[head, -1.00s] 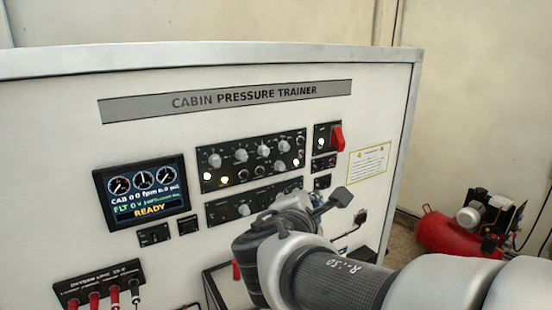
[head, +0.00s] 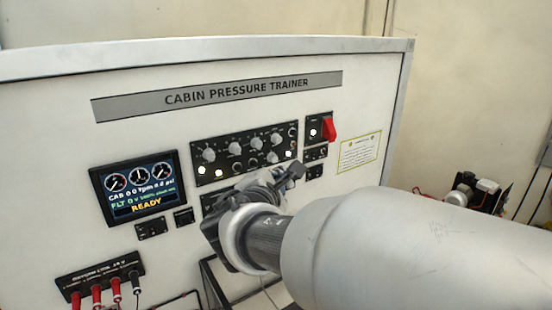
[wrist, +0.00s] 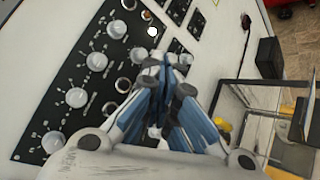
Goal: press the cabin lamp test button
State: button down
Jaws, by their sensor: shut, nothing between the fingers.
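The knob panel (head: 245,152) sits on the cabin pressure trainer (head: 60,190), with several round knobs and a few lit lamps; it also shows in the wrist view (wrist: 92,85). I cannot read which control is the cabin lamp test button. My gripper (wrist: 168,62) is shut and empty, its fingertips close together in the wrist view, beside the lower-right edge of the knob panel. Whether the fingertips touch anything is not clear. In the head view my gripper (head: 292,172) is in front of the panel's lower right and hides part of the panel below.
A display (head: 139,188) reads READY. A red switch (head: 329,128) sits at the upper right of the panels. An oxygen panel (head: 101,276) with red plugs is at lower left. A dark open frame (wrist: 240,100) stands out on the right in the wrist view.

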aim_at(253, 164)
jog(key=shift+w+a+p, duration=0.2)
jog(key=shift+w+a, duration=0.55)
jog(key=shift+w, duration=0.3)
jog(key=shift+w+a+p, duration=0.2)
jog(key=shift+w+a, duration=0.5)
jog(key=shift+w, duration=0.35)
jog(key=shift+w, duration=0.1)
jog(key=shift+w+a, duration=0.25)
jog(key=shift+w+a+b, duration=0.25)
jog(key=shift+w+b, duration=0.1)
jog(key=shift+b, duration=0.05)
dwell(0.6)
dwell(0.4)
jog(key=shift+s+d+b, duration=0.5)
jog(key=shift+s+b, duration=0.15)
